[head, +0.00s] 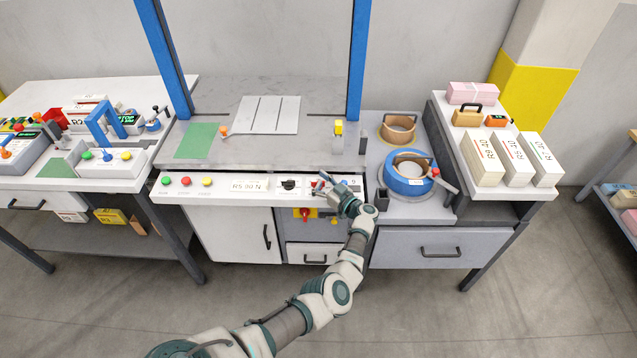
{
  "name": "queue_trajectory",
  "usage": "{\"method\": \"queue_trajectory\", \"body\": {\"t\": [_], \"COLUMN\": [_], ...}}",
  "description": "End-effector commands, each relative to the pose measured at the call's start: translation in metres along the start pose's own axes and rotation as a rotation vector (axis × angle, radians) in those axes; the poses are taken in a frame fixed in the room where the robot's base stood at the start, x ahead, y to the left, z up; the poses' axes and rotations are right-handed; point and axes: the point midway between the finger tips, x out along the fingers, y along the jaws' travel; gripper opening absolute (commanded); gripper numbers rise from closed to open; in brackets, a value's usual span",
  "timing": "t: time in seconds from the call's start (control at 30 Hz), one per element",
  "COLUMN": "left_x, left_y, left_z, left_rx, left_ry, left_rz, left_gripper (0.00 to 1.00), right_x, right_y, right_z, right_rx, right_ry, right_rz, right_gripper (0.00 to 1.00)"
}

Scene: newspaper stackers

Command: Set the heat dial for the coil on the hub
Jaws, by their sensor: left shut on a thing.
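My left gripper (324,184) is at the right part of the white front panel (223,196) of the machine. It is shut on a small control there, likely the heat dial, which the fingers mostly hide; its setting cannot be read. A black round knob (288,185) with a scale sits on the panel just left of the fingers. A blue coil (408,186) lies on the grey side unit at the right, with a tan coil (398,128) behind it. My right gripper is not in view.
Green, red and yellow buttons (186,181) and a label plate (248,186) sit left on the panel. A red and yellow switch (305,213) is below. Paper stacks (483,160) stand on the right table. Blue posts (359,60) rise behind. Floor in front is clear.

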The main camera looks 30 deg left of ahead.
Motion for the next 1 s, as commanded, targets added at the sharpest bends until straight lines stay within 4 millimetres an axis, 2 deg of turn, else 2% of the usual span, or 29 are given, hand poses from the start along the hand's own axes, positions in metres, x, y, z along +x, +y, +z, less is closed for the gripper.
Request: {"method": "queue_trajectory", "body": {"t": [0.57, 0.67, 0.93, 1.0], "left_x": [-0.003, -0.013, -0.076, -0.083], "left_y": [-0.001, -0.001, -0.001, -0.001], "left_z": [0.003, 0.004, 0.003, 0.001], "left_rx": [0.001, 0.001, 0.0, -0.001], "left_ry": [-0.006, -0.007, -0.004, 0.002], "left_rz": [-0.001, 0.0, 0.0, -0.003], "left_gripper": [0.39, 0.39, 0.39, 0.39], "right_x": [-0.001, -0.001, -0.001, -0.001], "right_y": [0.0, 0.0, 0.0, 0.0], "right_z": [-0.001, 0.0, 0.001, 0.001], "right_rx": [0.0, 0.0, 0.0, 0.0], "right_ry": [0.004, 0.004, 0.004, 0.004], "right_rz": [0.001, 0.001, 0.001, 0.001], "right_gripper": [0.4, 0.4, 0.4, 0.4]}}
